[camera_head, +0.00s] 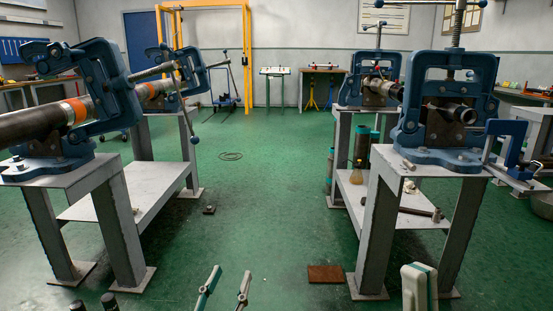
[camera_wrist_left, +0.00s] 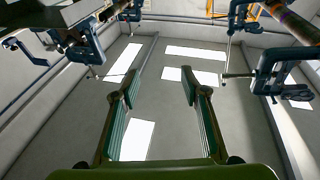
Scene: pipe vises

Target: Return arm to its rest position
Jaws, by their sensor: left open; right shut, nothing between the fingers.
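My left gripper (camera_head: 231,271) is at the bottom middle of the head view, with its two pale and green fingers apart. It is open and empty. In the left wrist view, its fingers (camera_wrist_left: 160,88) stand apart and point up toward the ceiling, with nothing between them. My right gripper (camera_head: 418,287) is at the bottom right of the head view, its pale fingers closed together and empty. Both grippers are apart from the vises and tables.
A left table (camera_head: 88,172) carries blue vises (camera_head: 108,85) clamping a dark pipe (camera_head: 35,122) with an orange band. A right table (camera_head: 425,165) carries a blue vise (camera_head: 450,85) with a pipe. Green floor (camera_head: 255,190) lies open between them, with a brown plate (camera_head: 326,274) on it.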

